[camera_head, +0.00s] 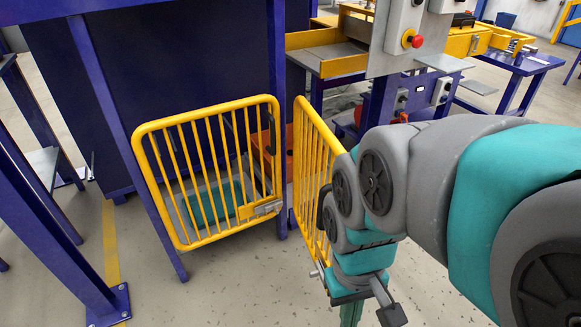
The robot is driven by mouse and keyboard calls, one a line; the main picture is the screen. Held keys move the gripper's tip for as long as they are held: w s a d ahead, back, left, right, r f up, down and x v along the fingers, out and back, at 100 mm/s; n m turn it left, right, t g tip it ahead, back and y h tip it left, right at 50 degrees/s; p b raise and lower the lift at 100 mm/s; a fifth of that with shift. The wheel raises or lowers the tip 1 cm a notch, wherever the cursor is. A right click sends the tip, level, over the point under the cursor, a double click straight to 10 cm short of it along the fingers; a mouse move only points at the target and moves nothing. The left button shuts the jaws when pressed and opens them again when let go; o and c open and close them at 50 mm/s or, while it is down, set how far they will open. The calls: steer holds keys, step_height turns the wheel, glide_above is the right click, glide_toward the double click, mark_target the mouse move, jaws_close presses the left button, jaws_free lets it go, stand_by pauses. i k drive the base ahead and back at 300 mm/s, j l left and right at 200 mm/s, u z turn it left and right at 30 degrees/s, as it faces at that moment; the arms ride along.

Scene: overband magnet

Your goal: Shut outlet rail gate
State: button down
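Two yellow barred gates are in the head view; I cannot tell which is the outlet rail gate. The left gate (206,170) hangs in front of a dark blue frame and faces me, with a dark handle (271,136) and a grey latch (262,209) on its right side. The second gate (312,175) is seen nearly edge-on and stands out towards me, right of a blue post. It has a dark handle (325,210). My gripper (368,312) is low, just right of the second gate's near lower end. Its fingertips are partly cut off; contact and opening are unclear.
Blue posts (95,255) stand at the left. A grey panel with a red stop button (417,41) is behind the second gate. Blue-framed tables (515,62) stand at the back right. Open floor (230,290) lies in front of the left gate.

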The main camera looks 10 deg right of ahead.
mark_target(300, 104)
steer(key=k+j+z, duration=0.1)
steer(key=k+j, duration=0.65)
steer(key=i+j, duration=0.15)
steer(key=k, duration=0.15)
steer(key=l, duration=0.05)
